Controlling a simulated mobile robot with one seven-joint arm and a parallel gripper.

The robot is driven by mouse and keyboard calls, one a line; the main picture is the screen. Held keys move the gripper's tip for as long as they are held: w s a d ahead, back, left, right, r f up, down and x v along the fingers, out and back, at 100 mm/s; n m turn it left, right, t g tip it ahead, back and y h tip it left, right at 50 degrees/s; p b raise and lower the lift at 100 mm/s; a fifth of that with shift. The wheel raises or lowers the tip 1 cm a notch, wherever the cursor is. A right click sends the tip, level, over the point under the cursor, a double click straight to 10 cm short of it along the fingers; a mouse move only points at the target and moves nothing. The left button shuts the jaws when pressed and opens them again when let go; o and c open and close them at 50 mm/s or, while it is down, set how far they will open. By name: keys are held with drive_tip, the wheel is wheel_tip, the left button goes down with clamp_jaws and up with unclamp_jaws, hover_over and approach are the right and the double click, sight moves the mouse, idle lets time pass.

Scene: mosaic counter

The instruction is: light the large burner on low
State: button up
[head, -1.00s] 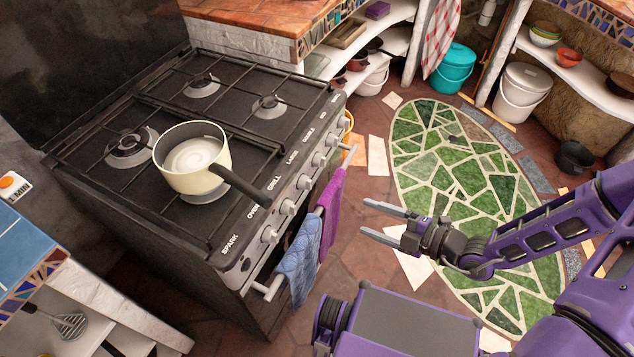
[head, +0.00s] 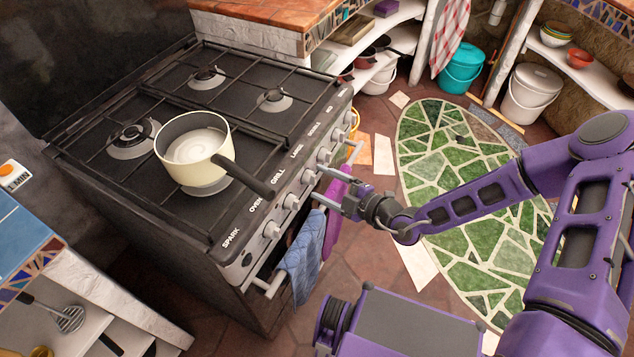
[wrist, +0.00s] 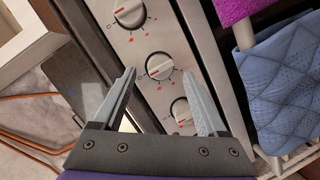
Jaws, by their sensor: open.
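The stove's front panel has a row of pale knobs, with printed labels beside them. The knob by the label "LARGE" (head: 309,177) is just ahead of my gripper (head: 316,183). In the wrist view, a white knob (wrist: 159,66) with red marks around it shows between the tips of my open, empty gripper (wrist: 159,72). Contact cannot be told. The biggest-looking burner (head: 134,136) is at the left of the hob, with no flame visible. A cream saucepan (head: 190,172) with a dark handle stands over another burner, its handle pointing toward the panel.
A blue quilted cloth (head: 302,262) and a magenta cloth (head: 336,212) hang from the oven rail below the knobs. Other knobs (wrist: 128,12) sit close on either side. The floor around the green mosaic (head: 455,170) is mostly clear.

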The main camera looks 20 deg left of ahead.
sight(310, 178)
drive_tip(key=shift+x, duration=1.15)
clamp_jaws()
